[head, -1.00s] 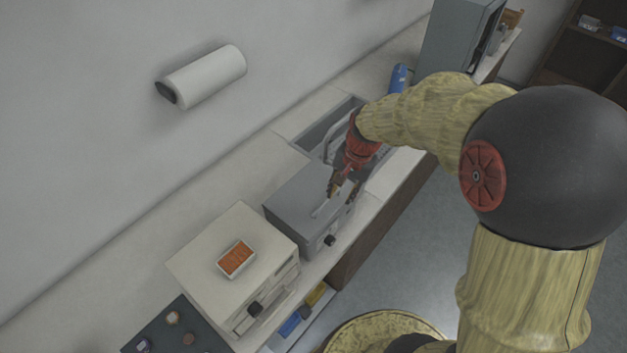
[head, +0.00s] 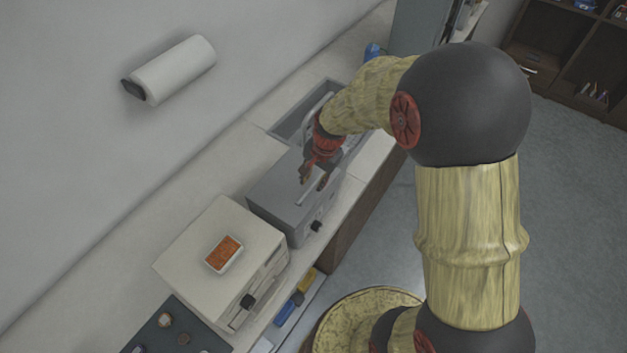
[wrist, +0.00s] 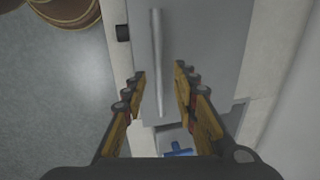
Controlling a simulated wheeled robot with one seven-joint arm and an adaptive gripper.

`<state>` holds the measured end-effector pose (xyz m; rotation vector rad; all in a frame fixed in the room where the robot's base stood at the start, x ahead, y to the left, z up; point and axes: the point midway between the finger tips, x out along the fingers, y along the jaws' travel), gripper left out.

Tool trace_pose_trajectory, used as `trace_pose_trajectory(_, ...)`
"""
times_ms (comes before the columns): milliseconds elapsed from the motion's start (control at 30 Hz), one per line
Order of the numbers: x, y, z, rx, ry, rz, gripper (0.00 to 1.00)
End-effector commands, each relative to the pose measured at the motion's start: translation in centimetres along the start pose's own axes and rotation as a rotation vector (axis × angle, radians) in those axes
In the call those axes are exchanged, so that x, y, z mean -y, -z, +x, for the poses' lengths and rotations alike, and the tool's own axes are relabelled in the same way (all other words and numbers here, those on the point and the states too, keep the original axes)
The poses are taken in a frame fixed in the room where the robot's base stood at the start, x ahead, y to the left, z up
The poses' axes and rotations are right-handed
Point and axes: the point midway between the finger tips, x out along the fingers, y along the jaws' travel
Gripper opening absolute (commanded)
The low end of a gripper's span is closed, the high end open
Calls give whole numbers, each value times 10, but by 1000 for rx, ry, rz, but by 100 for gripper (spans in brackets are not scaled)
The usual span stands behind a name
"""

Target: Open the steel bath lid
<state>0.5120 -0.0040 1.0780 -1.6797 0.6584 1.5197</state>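The steel bath (head: 297,229) is a grey metal box on the counter. Its lid (head: 272,196) lies flat and shut on top, with a straight bar handle (head: 314,190) along it. My gripper (head: 313,180) is over the far part of the handle, pointing down. In the wrist view the lid (wrist: 208,40) fills the upper middle. There my gripper (wrist: 160,72) is open, with one finger on each side of the bar handle (wrist: 157,45). I cannot tell whether either finger touches the bar. The fingers partly hide the handle in the head view.
A sink (head: 290,127) is set in the counter behind the bath. A cream box (head: 190,245) with an orange-filled tray (head: 224,253) stands in front of it. A dark mat (head: 160,335) holds small round pieces. A paper roll (head: 175,68) is on the wall.

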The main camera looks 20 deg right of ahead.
Motion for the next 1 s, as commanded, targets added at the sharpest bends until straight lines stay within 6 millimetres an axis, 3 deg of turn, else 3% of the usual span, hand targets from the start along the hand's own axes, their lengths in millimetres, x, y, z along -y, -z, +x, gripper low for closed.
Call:
trace_pose_trajectory(333, 0, 0, 5, 0, 0, -1, 29)
trace_pose_trajectory(833, 0, 0, 4, 0, 0, -1, 0)
trace_pose_trajectory(1000, 0, 0, 4, 0, 0, -1, 0)
